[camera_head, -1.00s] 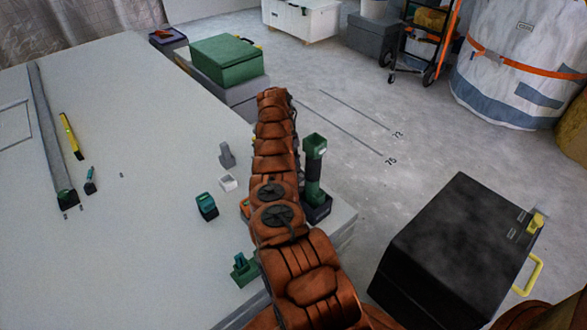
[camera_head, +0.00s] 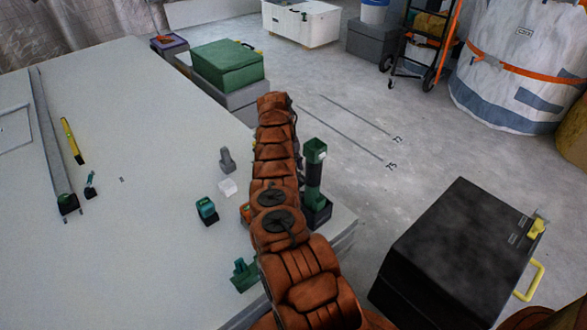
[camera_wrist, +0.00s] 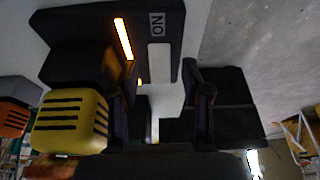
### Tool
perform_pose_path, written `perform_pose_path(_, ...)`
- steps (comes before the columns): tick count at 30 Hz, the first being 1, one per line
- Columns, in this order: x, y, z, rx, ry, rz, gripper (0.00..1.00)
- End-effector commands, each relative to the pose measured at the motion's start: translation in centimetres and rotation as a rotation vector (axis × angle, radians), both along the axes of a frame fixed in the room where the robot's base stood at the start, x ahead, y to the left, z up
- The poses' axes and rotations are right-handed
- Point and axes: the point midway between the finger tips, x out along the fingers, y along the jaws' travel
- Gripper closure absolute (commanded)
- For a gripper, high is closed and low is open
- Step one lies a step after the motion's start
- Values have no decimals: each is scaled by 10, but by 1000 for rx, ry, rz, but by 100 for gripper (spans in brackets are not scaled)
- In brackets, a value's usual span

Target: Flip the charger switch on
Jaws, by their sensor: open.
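A yellow block with black slots (camera_wrist: 70,122) is left of the fingers. In the head view my arm covers its own far end, so the gripper and the charger cannot be made out there.
A pale table (camera_head: 130,220) holds a teal tool (camera_head: 206,210), a grey clamp-like piece (camera_head: 226,160), a green holder (camera_head: 244,275) and a yellow level (camera_head: 72,140). A black box (camera_head: 450,255) stands right of my arm. Open floor (camera_head: 360,160) lies beyond.

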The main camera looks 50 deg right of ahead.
Motion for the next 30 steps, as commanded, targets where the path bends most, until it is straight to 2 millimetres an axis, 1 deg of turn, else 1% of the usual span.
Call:
perform_pose_path(5,1,0,13,-1,-2,0,52)
perform_pose_path(12,2,-1,50,-3,-6,1,52)
perform_pose_path(19,1,0,76,0,-3,0,52)
perform_pose_path(25,1,0,93,1,-2,1,52)
perform_pose_path(30,1,0,99,-1,-2,1,52)
